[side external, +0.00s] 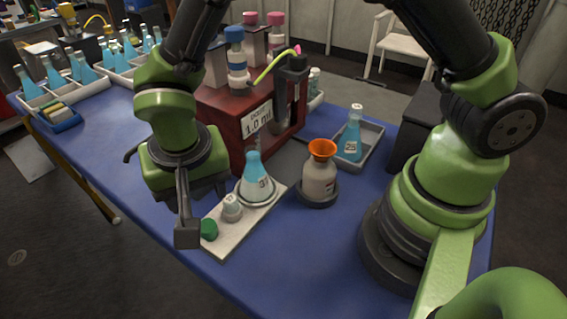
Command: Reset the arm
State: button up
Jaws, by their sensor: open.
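My gripper (187,236) hangs pointing down at the left of the white tray (235,238), above the blue table (120,135). It is seen nearly side-on, its jaws are open and nothing shows between them. The near finger hides part of what lies behind it. A flask of blue liquid (256,182) stands upright on the tray. A small white jar (232,209) and a green cap (209,230) are also on the tray, the cap close to the right of my gripper.
A red dispenser (225,130) stands behind the tray. A bottle (318,181) with an orange funnel (322,149) is to the right. A blue flask (351,135) stands in a grey tray (373,143). Several flasks (82,68) fill racks at back left. The table's left part is clear.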

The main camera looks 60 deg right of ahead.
jog(key=s+d+r+t+y, duration=0.1)
jog(key=d+r, duration=0.3)
jog(key=r, duration=0.3)
jog(key=s+d+r, duration=0.2)
jog(key=d+r, duration=0.3)
jog(key=r, duration=0.2)
jog(key=s+d+r+n+t+y, duration=0.2)
jog(key=s+d+r+t, duration=0.2)
jog(key=s, duration=0.7)
notch_tip(320, 180, up, 2)
jog(key=shift+s+d+r, duration=0.2)
jog(key=shift+s+d, duration=0.05)
jog(key=shift+d, duration=0.7)
